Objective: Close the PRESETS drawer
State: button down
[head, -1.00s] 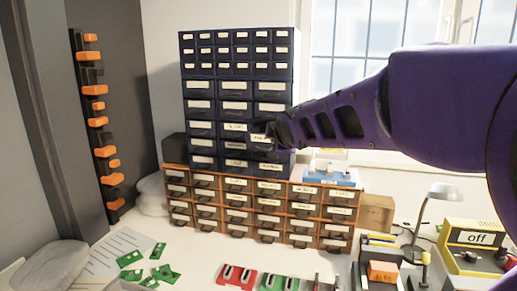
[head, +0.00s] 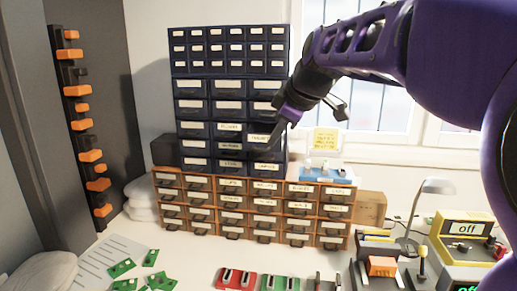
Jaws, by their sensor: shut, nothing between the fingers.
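A tall dark blue drawer cabinet (head: 229,75) stands at the back, with white labels on its drawers. The label lettering is too small to read surely, so I cannot tell which drawer is PRESETS. My gripper (head: 274,138) is shut and empty, pointing down and left at the cabinet's right column. Its tip is in front of the labelled drawer (head: 258,139) there and partly covers it. I cannot tell whether the tip touches it, or how far that drawer stands out.
An orange-brown drawer cabinet (head: 246,215) stands beneath the blue one. A blue box (head: 326,175) sits on its right top. Green circuit boards (head: 122,268), red and green trays and a lamp (head: 427,205) are on the bench. My arm spans the upper right.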

aim_at(265, 136)
jog(key=w+a+f, duration=0.2)
jog(key=w+f, duration=0.4)
jog(key=w, duration=0.3)
jog(key=shift+w+a+f+p, duration=0.2)
jog(key=shift+f+p, duration=0.15)
jog(key=shift+f, duration=0.05)
